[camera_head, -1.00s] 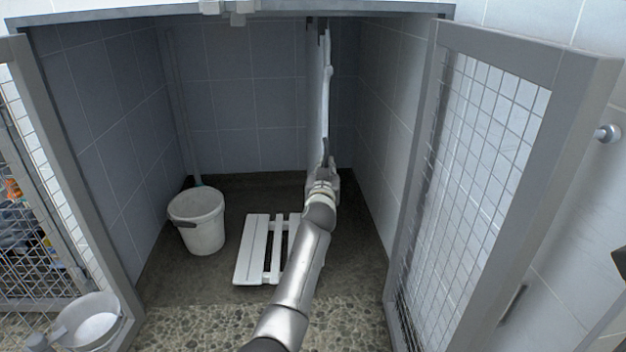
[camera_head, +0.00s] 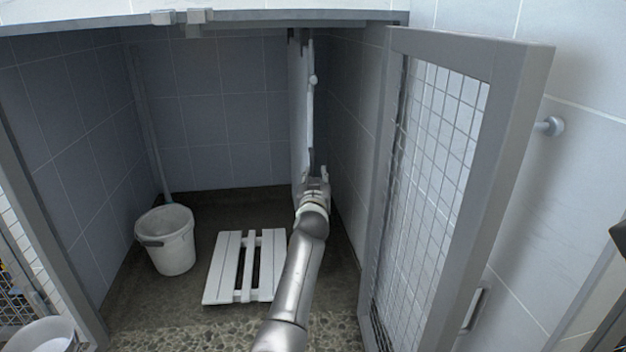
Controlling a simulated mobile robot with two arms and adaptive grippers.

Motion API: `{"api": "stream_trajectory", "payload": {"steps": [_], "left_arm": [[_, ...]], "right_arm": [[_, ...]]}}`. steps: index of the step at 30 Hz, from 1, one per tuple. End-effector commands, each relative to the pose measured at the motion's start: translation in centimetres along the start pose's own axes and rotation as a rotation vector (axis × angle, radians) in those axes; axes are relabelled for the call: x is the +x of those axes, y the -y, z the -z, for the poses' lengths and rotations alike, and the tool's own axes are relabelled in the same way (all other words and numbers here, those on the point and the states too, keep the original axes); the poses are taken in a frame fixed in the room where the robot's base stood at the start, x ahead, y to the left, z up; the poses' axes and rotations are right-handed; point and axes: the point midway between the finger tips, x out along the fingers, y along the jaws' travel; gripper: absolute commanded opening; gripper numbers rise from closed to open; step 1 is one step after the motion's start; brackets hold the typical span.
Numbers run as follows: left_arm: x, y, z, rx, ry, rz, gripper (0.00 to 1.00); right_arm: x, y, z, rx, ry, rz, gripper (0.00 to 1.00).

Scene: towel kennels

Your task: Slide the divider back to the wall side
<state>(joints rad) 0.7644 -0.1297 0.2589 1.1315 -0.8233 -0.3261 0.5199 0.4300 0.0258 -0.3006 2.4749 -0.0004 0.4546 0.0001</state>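The divider (camera_head: 300,110) is a pale upright panel inside the kennel. I see it nearly edge-on, close to the right side wall (camera_head: 350,125) with a narrow gap between them. The divider's bottom is hidden behind the gripper and arm.
A white bucket (camera_head: 168,240) stands at the left on the dark floor. A white slatted board (camera_head: 227,268) lies left of my arm. The open mesh door (camera_head: 500,150) stands at the right. A bowl (camera_head: 42,335) is at the lower left.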

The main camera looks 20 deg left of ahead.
Motion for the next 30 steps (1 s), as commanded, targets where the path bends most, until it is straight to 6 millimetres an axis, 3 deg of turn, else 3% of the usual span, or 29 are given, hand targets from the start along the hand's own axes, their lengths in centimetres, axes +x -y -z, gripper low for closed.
{"api": "stream_trajectory", "payload": {"steps": [14, 30], "left_arm": [[-0.5, 0.3, -0.1, 0.001, 0.001, 0.005, 0.33], [-6.3, 0.0, -0.1, -0.001, 0.001, 0.001, 0.33]], "right_arm": [[0.0, -0.1, -0.1, -0.001, 0.002, -0.001, 0.30], [0.0, 0.0, 0.0, 0.000, 0.001, -0.001, 0.30]]}}
